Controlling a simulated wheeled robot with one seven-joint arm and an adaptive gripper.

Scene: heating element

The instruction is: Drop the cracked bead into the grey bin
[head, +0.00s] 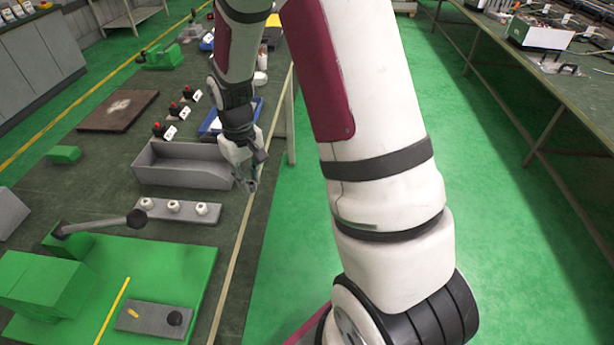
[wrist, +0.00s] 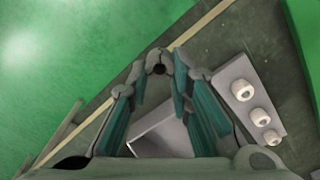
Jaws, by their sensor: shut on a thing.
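My gripper (head: 248,182) is just right of the grey bin's right end in the head view, near the table edge. In the wrist view my gripper (wrist: 159,72) is shut on a small pale round thing with a dark middle, apparently a bead (wrist: 157,58); no crack can be made out. The open grey bin (head: 185,178) stands on the table; part of the bin (wrist: 165,130) shows between the fingers in the wrist view. Three white beads sit on a grey strip (head: 160,215) in front of the bin; the strip (wrist: 231,72) is right of the fingers in the wrist view.
A blue tray (head: 210,125) lies behind the bin. Red-topped switches (head: 171,112) and a brown plate (head: 117,111) are further back. A green fixture with a lever (head: 100,224) stands at the front left. Green floor is clear right of the table edge.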

